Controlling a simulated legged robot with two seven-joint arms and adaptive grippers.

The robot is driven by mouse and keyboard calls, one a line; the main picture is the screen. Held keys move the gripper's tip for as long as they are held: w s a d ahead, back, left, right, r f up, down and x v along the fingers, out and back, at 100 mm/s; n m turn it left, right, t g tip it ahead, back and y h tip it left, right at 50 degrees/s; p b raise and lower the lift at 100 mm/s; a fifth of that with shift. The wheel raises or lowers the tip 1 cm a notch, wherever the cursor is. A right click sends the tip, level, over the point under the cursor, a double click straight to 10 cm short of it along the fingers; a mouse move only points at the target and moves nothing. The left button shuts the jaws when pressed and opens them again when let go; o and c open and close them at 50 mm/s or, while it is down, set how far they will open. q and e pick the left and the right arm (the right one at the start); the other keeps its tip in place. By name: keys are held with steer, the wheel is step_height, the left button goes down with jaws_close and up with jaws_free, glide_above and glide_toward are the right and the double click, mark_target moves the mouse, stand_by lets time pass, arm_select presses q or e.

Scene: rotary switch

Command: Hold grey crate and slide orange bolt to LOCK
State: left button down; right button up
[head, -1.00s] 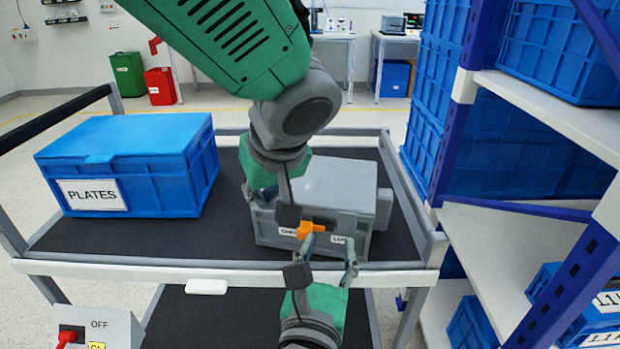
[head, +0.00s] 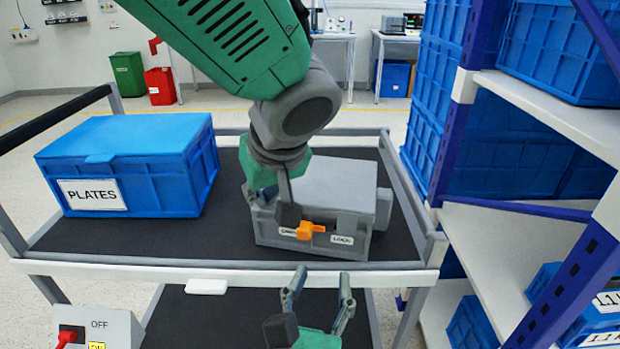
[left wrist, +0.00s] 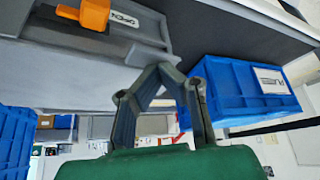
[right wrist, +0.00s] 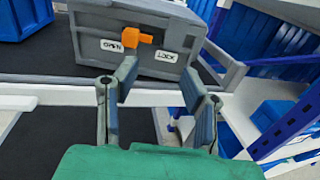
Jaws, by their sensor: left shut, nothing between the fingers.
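The grey crate (head: 330,180) sits lidded on the dark cart top. Its orange bolt (head: 310,229) is on the front face, beside the OPEN label and left of the LOCK label (head: 342,240). The right wrist view shows the bolt (right wrist: 138,38) close by the OPEN label (right wrist: 111,45), apart from LOCK. My left gripper (head: 264,195) is at the crate's left side, its fingertips (left wrist: 160,68) together with nothing between them; contact with the crate is unclear. My right gripper (head: 320,272) is open and empty, in front of the crate and apart from the bolt.
A blue PLATES crate (head: 130,165) stands on the cart's left. The cart's raised front rail (head: 130,270) runs between my right gripper and the crate. A shelf rack with blue crates (head: 500,150) is close on the right. A switch box (head: 95,325) is at lower left.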

mark_target(311, 231)
steer(key=shift+c, duration=0.5)
steer(key=shift+s+a, duration=0.1)
steer(key=shift+a, duration=0.1)
steer(key=c, duration=0.7)
steer(key=a+y, duration=0.1)
steer(key=a+r+n+y, duration=0.1)
steer(key=s+a+n+g+y, duration=0.1)
steer(key=y, duration=0.1)
steer(key=shift+a+r, duration=0.15)
steer(key=shift+a, duration=0.25)
jaws_close()
steer(key=w, duration=0.8)
steer(key=shift+a+f, duration=0.3)
steer(key=shift+f, duration=0.15)
